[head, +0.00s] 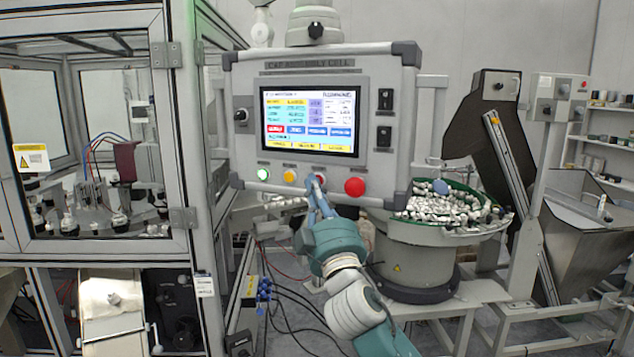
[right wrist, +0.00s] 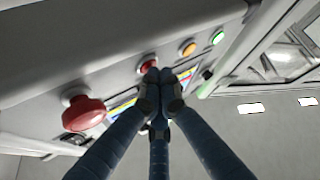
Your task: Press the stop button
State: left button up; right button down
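The control panel (head: 230,120) carries a row of buttons along its lower edge. A small red button (right wrist: 148,66) sits between a yellow button (head: 290,176) and a large red mushroom button (head: 355,187). The mushroom button (right wrist: 85,113) also shows in the right wrist view. My right gripper (head: 314,182) is at the small red button, with its blue fingertips drawn together and nothing seen between them. In the right wrist view the fingertips (right wrist: 160,76) partly overlap that button's edge; I cannot tell whether they touch it. My left gripper is not in view.
A lit green button (head: 263,174) is at the row's left end. The screen (head: 310,118) is above the buttons. A bowl feeder (head: 420,246) full of small parts stands right of the panel. A framed glass enclosure (head: 180,130) stands to the left.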

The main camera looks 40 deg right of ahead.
jog(key=shift+a, duration=0.1)
dwell(0.5)
jog(key=shift+s+a, duration=0.25)
jog(key=s+a, duration=0.3)
jog(key=a, duration=0.2)
dwell(0.5)
dwell(0.7)
